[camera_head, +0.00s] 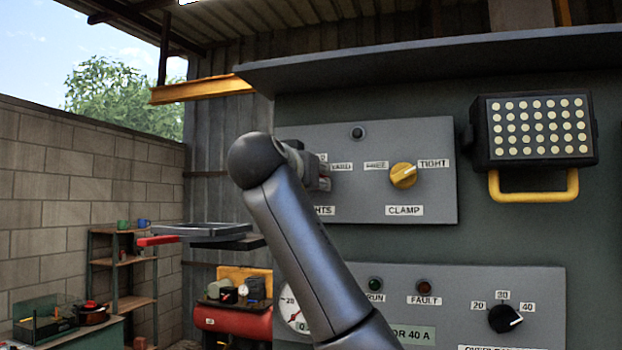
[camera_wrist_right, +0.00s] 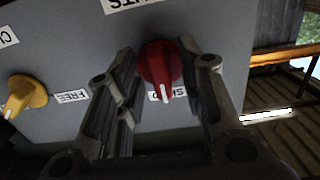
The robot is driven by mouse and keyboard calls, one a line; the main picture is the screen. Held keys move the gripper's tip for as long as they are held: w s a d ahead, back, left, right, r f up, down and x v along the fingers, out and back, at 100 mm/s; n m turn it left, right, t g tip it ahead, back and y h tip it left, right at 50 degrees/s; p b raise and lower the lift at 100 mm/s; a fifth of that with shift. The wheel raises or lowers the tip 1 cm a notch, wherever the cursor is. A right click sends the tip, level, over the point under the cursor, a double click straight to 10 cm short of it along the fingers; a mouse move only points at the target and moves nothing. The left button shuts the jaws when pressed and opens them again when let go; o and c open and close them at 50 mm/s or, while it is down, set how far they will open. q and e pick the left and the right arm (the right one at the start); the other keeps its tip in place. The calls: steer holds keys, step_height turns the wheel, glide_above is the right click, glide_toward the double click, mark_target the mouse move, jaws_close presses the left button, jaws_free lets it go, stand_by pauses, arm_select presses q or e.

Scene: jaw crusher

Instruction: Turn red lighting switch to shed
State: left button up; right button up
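The red lighting switch (camera_wrist_right: 160,65) is a round knob on the grey upper panel, under a LIGHTS label seen upside down in the right wrist view. Its white pointer lies over a partly covered label (camera_wrist_right: 167,97) that seems to read SHED. My right gripper (camera_wrist_right: 160,58) has one finger on each side of the knob, close to its edges. I cannot tell whether the fingers press on it. In the head view my right gripper (camera_head: 318,172) is at the panel and hides most of the switch; the YARD label (camera_head: 341,166) shows beside it. My left gripper is out of view.
A yellow clamp knob (camera_head: 403,175) sits right of the switch, pointing at TIGHT. A lamp with a yellow handle (camera_head: 533,185) juts out at the upper right. A lower panel (camera_head: 450,288) carries a black overload knob (camera_head: 505,319). Shelves (camera_head: 122,262) stand at the left.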

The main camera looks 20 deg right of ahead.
steer(key=v, duration=1.1)
steer(key=shift+s+a, duration=0.2)
steer(key=shift+a, duration=0.1)
